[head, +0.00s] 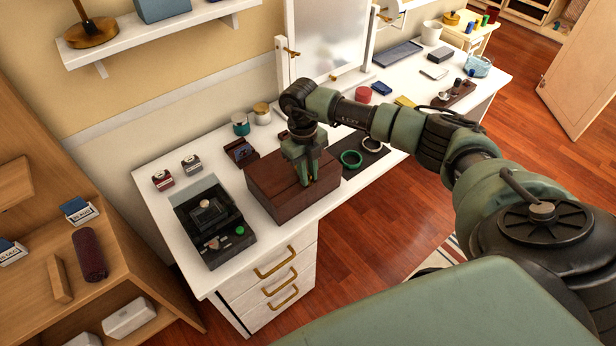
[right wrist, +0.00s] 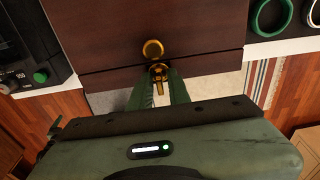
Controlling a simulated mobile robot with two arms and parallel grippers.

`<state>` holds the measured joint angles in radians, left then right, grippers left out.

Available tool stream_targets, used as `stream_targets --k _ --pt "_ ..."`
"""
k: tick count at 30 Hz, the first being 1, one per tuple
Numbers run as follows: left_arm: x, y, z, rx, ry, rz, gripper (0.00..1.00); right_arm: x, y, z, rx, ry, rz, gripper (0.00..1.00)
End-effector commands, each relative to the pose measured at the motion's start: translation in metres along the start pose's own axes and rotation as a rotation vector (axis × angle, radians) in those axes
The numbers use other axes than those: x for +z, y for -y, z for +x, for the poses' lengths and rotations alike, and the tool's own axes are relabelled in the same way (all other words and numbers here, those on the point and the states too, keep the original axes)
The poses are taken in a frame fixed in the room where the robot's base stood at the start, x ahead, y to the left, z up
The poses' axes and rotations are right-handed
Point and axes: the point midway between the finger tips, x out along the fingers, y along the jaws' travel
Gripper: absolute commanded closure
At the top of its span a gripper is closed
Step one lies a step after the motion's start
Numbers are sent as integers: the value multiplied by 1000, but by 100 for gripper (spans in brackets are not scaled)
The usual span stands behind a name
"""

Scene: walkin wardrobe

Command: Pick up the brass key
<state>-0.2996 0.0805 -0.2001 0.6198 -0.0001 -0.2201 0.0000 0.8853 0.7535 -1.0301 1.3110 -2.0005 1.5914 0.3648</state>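The brass key (right wrist: 159,73) shows in the right wrist view at the front edge of a dark wooden box, just below a round brass plate (right wrist: 153,48). My right gripper (right wrist: 160,78) points at it, and its two green fingers close in on both sides of the key with no clear gap. In the head view my right gripper (head: 305,180) is at the front of the wooden box (head: 270,190), and the key is mostly hidden by the fingers. Whether the key touches the box is hard to tell. My left gripper is not in view.
A black tray-like case (head: 212,235) with a green knob stands left of the box. A dark mat with a green ring (head: 351,159) lies to the right. Small jars (head: 240,124) stand behind. White drawers (head: 275,280) are below, and wooden shelves (head: 75,250) stand at the left.

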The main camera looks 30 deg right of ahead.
Motion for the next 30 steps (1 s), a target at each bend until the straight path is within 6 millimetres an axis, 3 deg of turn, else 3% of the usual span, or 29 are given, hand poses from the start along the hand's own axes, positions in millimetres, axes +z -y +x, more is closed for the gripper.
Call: stream_targets --k 17,23,30 --pt "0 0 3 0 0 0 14 0 0 -10 1 1 0 100" --pt "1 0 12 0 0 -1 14 -3 0 -44 0 7 0 100" --pt "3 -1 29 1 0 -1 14 -12 0 -113 1 9 0 100"
